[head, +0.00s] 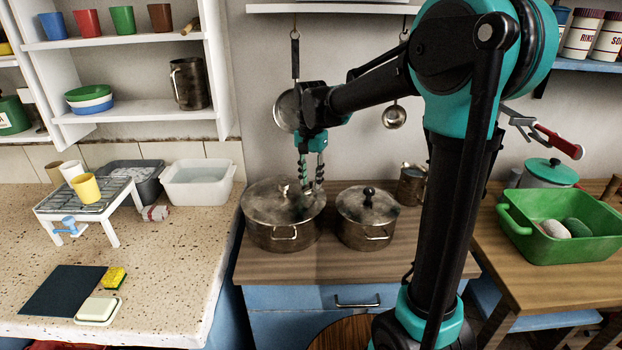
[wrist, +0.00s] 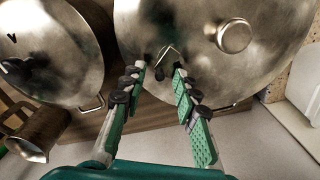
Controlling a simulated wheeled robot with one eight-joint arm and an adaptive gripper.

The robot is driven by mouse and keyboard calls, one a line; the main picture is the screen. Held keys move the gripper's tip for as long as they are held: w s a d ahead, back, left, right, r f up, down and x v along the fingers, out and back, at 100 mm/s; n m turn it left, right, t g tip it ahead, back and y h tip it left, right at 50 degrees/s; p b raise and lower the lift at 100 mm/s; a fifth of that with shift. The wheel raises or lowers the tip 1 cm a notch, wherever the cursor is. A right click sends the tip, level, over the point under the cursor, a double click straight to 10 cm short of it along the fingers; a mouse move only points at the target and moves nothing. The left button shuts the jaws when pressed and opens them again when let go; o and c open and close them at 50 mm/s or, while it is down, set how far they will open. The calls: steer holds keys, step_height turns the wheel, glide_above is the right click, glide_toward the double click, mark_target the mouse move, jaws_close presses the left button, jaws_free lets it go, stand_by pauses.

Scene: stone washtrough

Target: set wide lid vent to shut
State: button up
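The wide lid (head: 262,203) is a worn metal disc on the larger pot (head: 272,236), with a round metal knob (wrist: 234,36). In the wrist view the lid (wrist: 272,62) fills the upper right. A small bent metal piece with a dark end, apparently the lid vent (wrist: 162,66), shows between my fingertips near the lid's edge. Its setting cannot be told. My gripper (head: 312,188) points down over the right part of this lid. In the wrist view its fingers (wrist: 159,68) are apart, one on each side of the vent piece. Contact cannot be told.
A smaller lidded pot (head: 365,232) with a black knob (head: 369,192) stands close on the right. A metal jug (head: 412,184) is behind it. A ladle (head: 394,116) and a pan hang on the wall behind. A white basin (head: 198,190) stands on the left counter.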

steer(key=shift+c, duration=0.3)
jaws_close()
steer(key=n, duration=0.4)
steer(key=a+n, duration=0.1)
steer(key=n, duration=0.1)
steer(key=shift+w+a, duration=0.1)
steer(key=shift+w, duration=0.3)
steer(key=shift+a+n, duration=0.2)
steer(key=shift+n, duration=0.85)
steer(key=shift+a+n, duration=0.25)
steer(key=shift+n, duration=0.75)
steer(key=shift+a+n, duration=0.2)
steer(key=shift+n, duration=0.85)
steer(key=shift+o, duration=0.3)
jaws_free()
